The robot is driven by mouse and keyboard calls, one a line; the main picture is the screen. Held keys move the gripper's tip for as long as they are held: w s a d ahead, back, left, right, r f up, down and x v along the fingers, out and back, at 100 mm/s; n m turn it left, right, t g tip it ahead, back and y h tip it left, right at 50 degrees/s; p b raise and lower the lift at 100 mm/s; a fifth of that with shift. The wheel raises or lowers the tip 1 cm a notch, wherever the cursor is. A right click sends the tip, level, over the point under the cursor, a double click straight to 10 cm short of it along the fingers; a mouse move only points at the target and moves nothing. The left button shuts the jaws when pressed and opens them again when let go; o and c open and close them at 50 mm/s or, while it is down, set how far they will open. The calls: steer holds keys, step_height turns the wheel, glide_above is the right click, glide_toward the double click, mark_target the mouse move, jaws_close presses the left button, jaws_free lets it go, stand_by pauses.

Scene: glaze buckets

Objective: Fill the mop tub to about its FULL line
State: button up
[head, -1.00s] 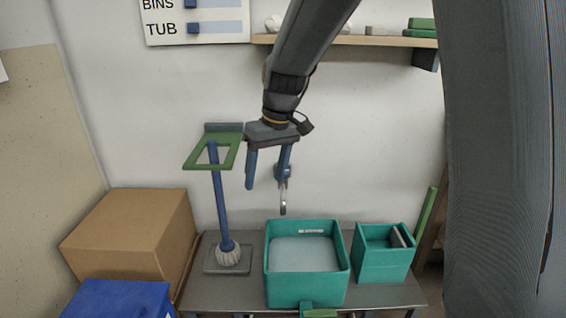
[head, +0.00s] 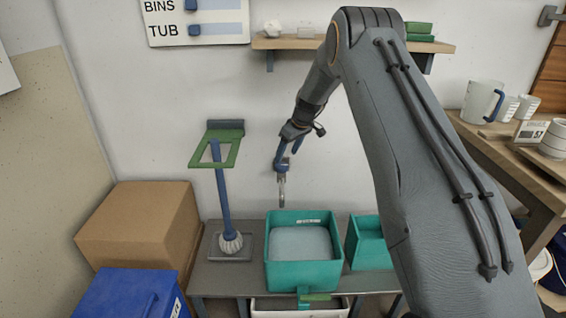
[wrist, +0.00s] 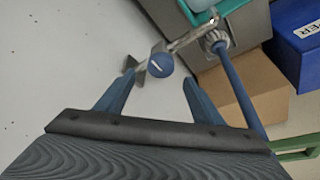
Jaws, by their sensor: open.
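The mop tub is the teal tub (head: 304,275) in the middle of the low bench, with pale water in it. The water surface (head: 300,242) lies a little below a small white label (head: 308,221) on the inner back wall; its text is too small to read. A metal tap spout (head: 282,188) hangs above the tub's left back part; I see no clear stream. My gripper (head: 282,158) is open at the tap, partly hiding it in the head view. In the wrist view, the blue tap knob (wrist: 160,64) with a white mark shows between and beyond my open fingers (wrist: 157,90).
A mop (head: 222,200) stands left of the tub through a green holder. A smaller teal bin (head: 368,248) is at the right, partly behind my arm. A cardboard box (head: 140,225) and blue bin (head: 125,295) stand left. A wall panel (head: 200,20) reads BINS and TUB.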

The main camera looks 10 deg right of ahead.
mark_target(282, 165)
steer(key=x, duration=0.6)
steer(key=shift+a+f, duration=0.1)
steer(key=shift+f, duration=0.15)
steer(key=shift+c, duration=0.5)
steer(key=c, duration=0.9)
steer(key=shift+a+m+t+h+b, duration=0.15)
steer(key=shift+m+h, duration=0.4)
steer(key=shift+m, duration=0.8)
steer(key=shift+m+t+h+b, duration=0.15)
steer(key=shift+m+h, duration=0.4)
steer(key=shift+m, duration=0.8)
steer(key=shift+c, duration=0.2)
steer(key=o, duration=1)
steer(key=shift+o, duration=0.2)
